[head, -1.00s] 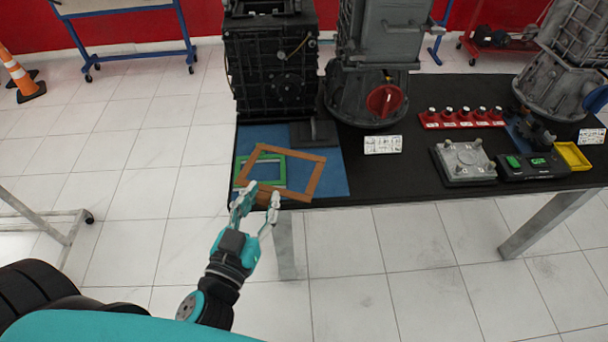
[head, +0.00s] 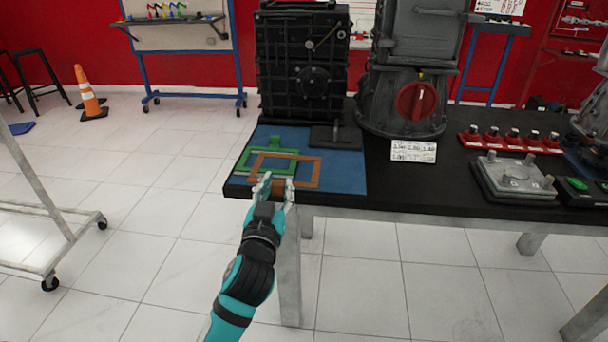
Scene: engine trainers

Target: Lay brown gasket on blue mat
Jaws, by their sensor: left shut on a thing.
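The brown gasket (head: 317,172), a thin rectangular frame, is over the blue mat (head: 348,178) at the table's left end. It overlaps a green rectangular frame (head: 244,160) on the mat. My left gripper (head: 277,186) is at the table's front edge, shut on the near side of the brown gasket, where a small brown part shows between the fingers. The gasket looks nearly level and close to the mat; I cannot tell whether it touches. My right gripper is out of view.
A grey housing with a red knob (head: 416,102) and a white label card (head: 413,151) are to the right.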

